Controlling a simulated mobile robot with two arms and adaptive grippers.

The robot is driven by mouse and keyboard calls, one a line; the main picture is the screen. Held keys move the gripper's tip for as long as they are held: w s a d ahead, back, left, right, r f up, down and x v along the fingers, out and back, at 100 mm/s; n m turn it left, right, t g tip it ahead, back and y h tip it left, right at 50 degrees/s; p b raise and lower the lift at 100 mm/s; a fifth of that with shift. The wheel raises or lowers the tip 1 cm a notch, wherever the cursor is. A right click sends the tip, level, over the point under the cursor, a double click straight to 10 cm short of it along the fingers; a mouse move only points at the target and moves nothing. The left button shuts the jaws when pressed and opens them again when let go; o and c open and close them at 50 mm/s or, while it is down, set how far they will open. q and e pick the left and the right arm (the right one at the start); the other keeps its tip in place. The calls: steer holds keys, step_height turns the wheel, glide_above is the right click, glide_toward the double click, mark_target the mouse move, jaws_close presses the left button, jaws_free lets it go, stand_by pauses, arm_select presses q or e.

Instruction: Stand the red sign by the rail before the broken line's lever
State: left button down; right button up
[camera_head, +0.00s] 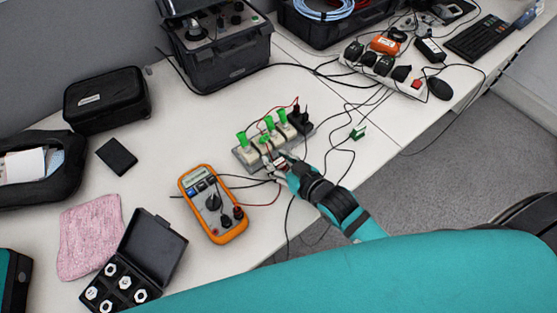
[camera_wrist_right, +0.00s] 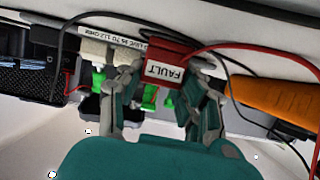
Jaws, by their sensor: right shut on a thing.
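The rail (camera_head: 246,157) lies on the white table in the head view. It carries pale blocks with several green levers (camera_head: 282,115) and a black block at its right end. The green levers also show upside down in the wrist view (camera_wrist_right: 150,96). My right gripper (camera_head: 279,164) is at the rail's near side, beside the blocks. In the wrist view it is shut on the red sign (camera_wrist_right: 176,52), whose white label reads FAULT upside down. The sign is close to the rail; whether it touches the table is unclear. My left gripper is not in view.
An orange multimeter (camera_head: 213,204) lies left of my right gripper, with red and black leads near the rail. Black cables (camera_head: 330,150) cross the table to the right. A small green piece (camera_head: 358,132) lies there.

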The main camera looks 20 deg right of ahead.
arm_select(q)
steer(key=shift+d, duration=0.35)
arm_select(e)
steer(key=shift+f, duration=0.2)
steer(key=o, duration=1)
steer(key=shift+r, duration=0.2)
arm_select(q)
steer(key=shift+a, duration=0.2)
arm_select(e)
steer(key=v, duration=1.2)
steer(key=shift+f, duration=0.1)
